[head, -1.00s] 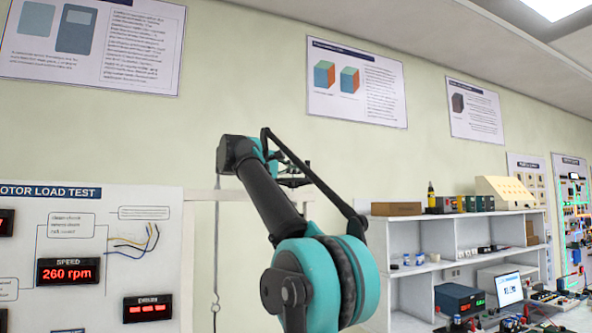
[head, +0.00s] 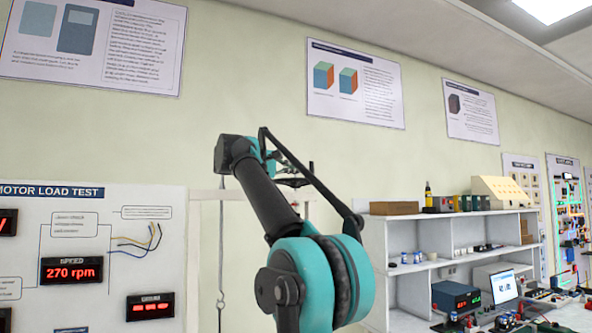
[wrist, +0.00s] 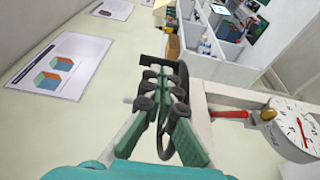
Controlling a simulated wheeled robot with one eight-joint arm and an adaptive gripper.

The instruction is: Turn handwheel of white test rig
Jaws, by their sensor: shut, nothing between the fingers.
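The white test rig (head: 100,210) stands at the left in the head view, with a "MOTOR LOAD TEST" panel and a speed display (head: 71,270) reading 270 rpm. A dark, thin handwheel (head: 293,183) shows edge-on beside my arm. In the wrist view the black handwheel rim (wrist: 184,80) curves close around my gripper's fingers. My gripper (wrist: 160,78) is shut with nothing held; whether its fingers touch the rim I cannot tell. A white dial (wrist: 297,128) with a red pointer is at the right. My arm hides part of the rig in the head view.
A white shelf unit (head: 381,245) with boxes stands at the right. A red bar (wrist: 230,114) and a brass-coloured knob (wrist: 268,114) sit near the dial. A hook on a cord (head: 220,300) hangs left of my arm. Posters hang on the wall.

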